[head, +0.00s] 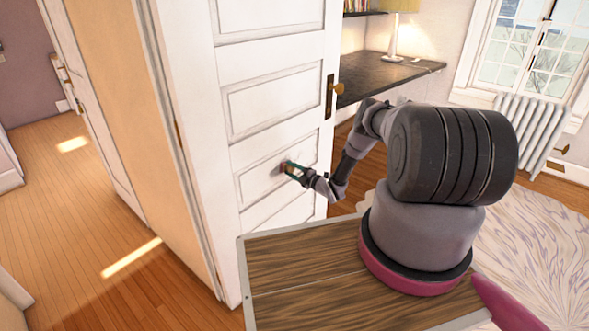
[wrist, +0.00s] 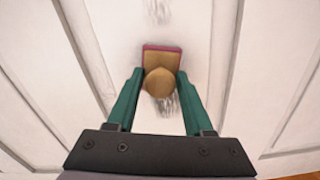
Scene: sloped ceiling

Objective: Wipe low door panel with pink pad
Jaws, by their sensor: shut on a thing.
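My gripper (wrist: 158,90) has green fingers and is shut on the round tan knob of the pink pad (wrist: 147,49). The pad has a tan block with a pink edge, and it lies against or very close to the white door panel (wrist: 193,25). Grey smudges (wrist: 165,104) show on the panel below the pad, and another (wrist: 158,10) shows above it. In the head view, my gripper (head: 289,169) is at a low panel of the white door (head: 262,140). The pad is mostly hidden there by the fingers.
The door has a brass handle (head: 331,96) on its right edge. A dark desk (head: 385,75) with a lamp (head: 395,35) stands behind it. A white radiator (head: 530,125) is at the right. Open wood floor (head: 60,215) lies to the left.

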